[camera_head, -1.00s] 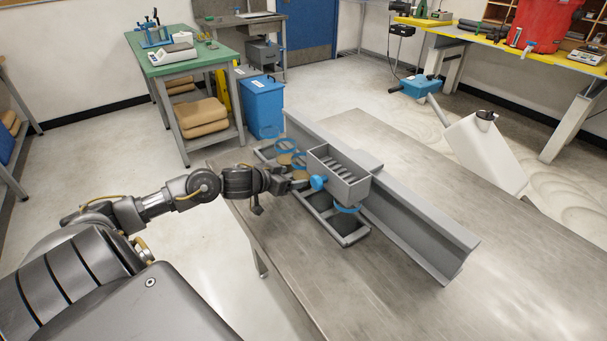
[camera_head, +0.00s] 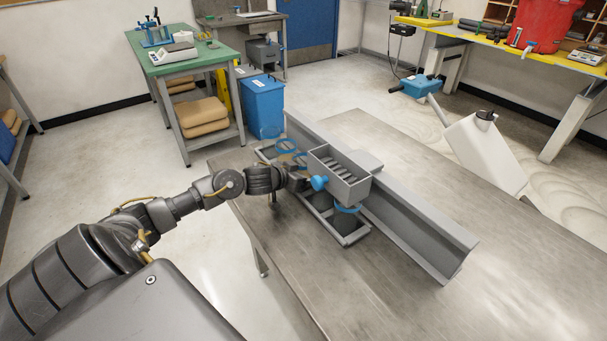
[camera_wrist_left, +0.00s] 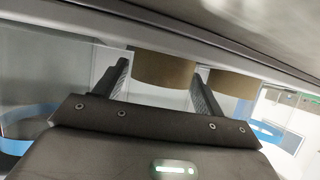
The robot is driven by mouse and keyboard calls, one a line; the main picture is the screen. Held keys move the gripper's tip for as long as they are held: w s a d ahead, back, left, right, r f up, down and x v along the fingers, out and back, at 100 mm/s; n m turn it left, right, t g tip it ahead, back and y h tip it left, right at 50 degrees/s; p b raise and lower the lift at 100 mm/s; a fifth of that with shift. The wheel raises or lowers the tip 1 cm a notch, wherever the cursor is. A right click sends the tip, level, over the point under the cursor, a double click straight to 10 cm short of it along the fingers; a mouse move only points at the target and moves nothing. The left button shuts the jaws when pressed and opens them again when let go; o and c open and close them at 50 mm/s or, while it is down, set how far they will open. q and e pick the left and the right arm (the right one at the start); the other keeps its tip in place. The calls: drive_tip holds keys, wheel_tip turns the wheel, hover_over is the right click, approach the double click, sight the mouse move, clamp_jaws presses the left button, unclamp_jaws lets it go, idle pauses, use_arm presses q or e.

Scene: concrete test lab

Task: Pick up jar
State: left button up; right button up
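Clear jars with blue rims or brown contents stand in a grey metal rack (camera_head: 357,236) on the steel table. A blue-rimmed jar (camera_head: 285,146) is at the rack's far end, and another blue rim (camera_head: 346,208) is at its near end. My left gripper (camera_head: 298,181) is low at the rack, beside the grey box, which partly hides it. In the left wrist view my left gripper (camera_wrist_left: 162,82) has its fingers apart, one on each side of a brown-banded jar (camera_wrist_left: 164,70). Contact is unclear. A second brown band (camera_wrist_left: 234,83) is just right. My right gripper is not visible.
A grey slotted box (camera_head: 345,188) with a blue knob (camera_head: 319,183) stands over the rack. A long grey metal beam (camera_head: 420,232) runs along the rack's right side. The steel table (camera_head: 520,285) is clear on the right. A white jug (camera_head: 485,150) is beyond it.

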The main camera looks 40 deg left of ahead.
use_arm(q)
drive_tip(key=c, duration=0.8)
drive_tip(key=shift+r, duration=0.15)
wheel_tip(320, 180, up, 18)
drive_tip(key=shift+f+p, duration=0.1)
drive_tip(key=shift+p, duration=1.1)
drive_tip(key=shift+f, duration=0.1)
